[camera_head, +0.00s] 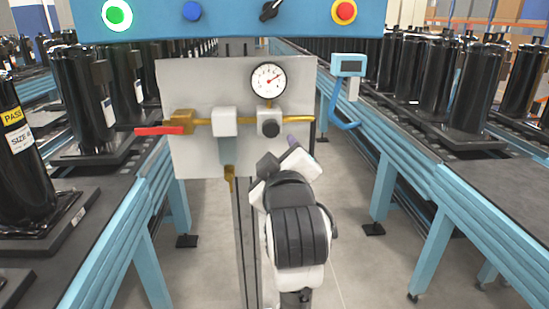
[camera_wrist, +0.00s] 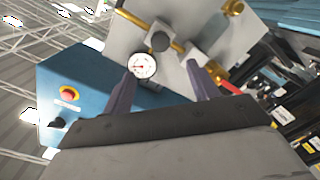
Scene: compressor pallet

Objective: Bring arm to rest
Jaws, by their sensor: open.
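My arm is raised in front of the grey valve panel (camera_head: 185,85), its dark and white links in the lower middle of the head view. My gripper (camera_head: 292,140) is near the panel's lower right part; in the head view it is mostly hidden behind my wrist. In the wrist view my gripper (camera_wrist: 160,82) shows two purple fingers spread apart with nothing between them. The panel (camera_wrist: 185,20) and the gauge (camera_wrist: 142,67) lie beyond the fingers there. I cannot tell the exact gap to the panel.
A gauge (camera_head: 268,80), a brass pipe with a red-handled valve (camera_head: 165,128) and a black knob (camera_head: 270,128) are on the panel. A blue control box (camera_head: 230,22) hangs above. A blue handheld device (camera_head: 348,68) is right. Conveyors with black compressors (camera_head: 430,75) flank the aisle.

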